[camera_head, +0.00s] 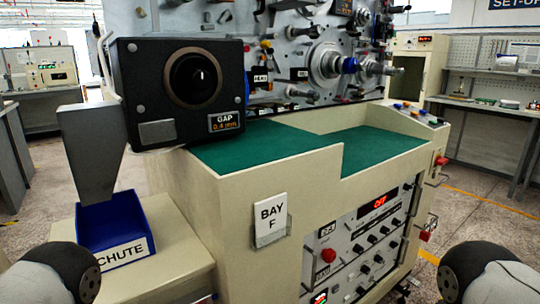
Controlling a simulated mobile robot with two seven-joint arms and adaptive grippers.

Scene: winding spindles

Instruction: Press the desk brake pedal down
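I see no brake pedal clearly in the head view. The cream desk (225,210) marked BAY F stands in front of me, and the floor at its near foot is cut off by the bottom edge. A small dark shape shows low by the desk's right side, too unclear to name. Parts of my two arms show at the bottom left and bottom right corners. Neither of my grippers is in the picture.
Green mats (370,150) cover the desk top. A panel (365,235) with a red display and knobs fills its front right. A black GAP gauge box (180,90) juts out at upper left, above a blue CHUTE bin (113,225). Floor is clear at right.

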